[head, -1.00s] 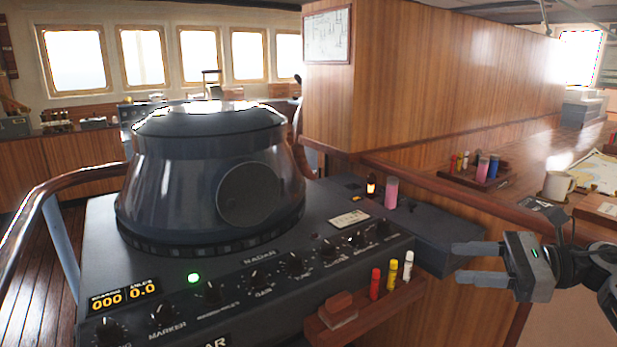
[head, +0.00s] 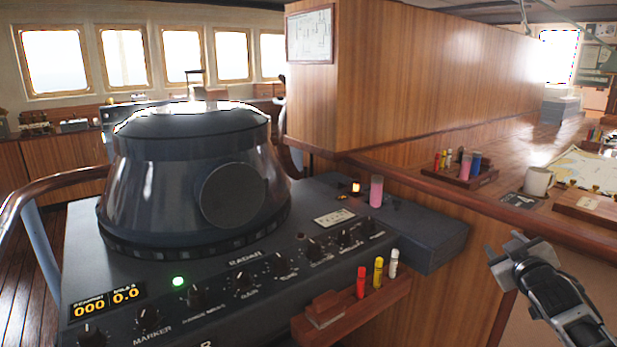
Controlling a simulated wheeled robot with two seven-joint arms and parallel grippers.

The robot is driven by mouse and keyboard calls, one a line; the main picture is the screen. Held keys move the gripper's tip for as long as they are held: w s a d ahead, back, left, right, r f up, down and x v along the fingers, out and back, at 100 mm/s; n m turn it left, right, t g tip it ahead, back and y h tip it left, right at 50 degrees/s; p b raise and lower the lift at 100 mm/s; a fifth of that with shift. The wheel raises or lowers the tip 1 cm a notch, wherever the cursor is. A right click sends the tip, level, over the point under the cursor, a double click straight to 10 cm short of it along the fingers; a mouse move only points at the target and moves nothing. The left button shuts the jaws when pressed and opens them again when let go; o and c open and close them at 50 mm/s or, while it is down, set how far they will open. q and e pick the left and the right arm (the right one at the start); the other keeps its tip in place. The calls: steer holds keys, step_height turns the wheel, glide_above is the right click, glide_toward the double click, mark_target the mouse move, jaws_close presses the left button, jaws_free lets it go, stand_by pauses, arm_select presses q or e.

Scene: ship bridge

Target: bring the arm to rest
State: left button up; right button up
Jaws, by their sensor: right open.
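My right gripper (head: 505,246) is at the lower right of the head view, its arm coming in from the bottom right corner. Its two fingers point up and away and are spread apart, with nothing between them. It hangs to the right of the radar console (head: 70,260), in front of the wooden panel under the chart counter, apart from both as far as I can see. My left gripper is not in view.
A wooden ledge (head: 345,322) with red, yellow and white markers juts from the console. A pink cylinder (head: 376,190) stands on the console's right part. A marker rack (head: 462,173), white mug (head: 537,181) and chart (head: 590,168) lie on the counter.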

steer(key=s+a+f+g+y, duration=0.2)
steer(key=s+a+f, duration=0.5)
steer(key=a+f, duration=0.25)
steer(key=s+a+f+g+y, duration=0.1)
steer(key=s+a+f+y, duration=0.1)
steer(key=s+a+f, duration=0.7)
steer(key=s+a+f+g+y, duration=0.1)
steer(key=s+a+f, duration=0.2)
steer(key=s+a, duration=0.2)
steer(key=s+a+f+m+g+y, duration=0.1)
steer(key=s+a, duration=0.5)
steer(key=s, duration=0.6)
step_height(320, 180, down, 2)
steer(key=shift+a+f+m+g+y, duration=0.3)
steer(key=shift+g+y, duration=0.1)
steer(key=shift+g, duration=0.1)
steer(key=shift+d, duration=0.1)
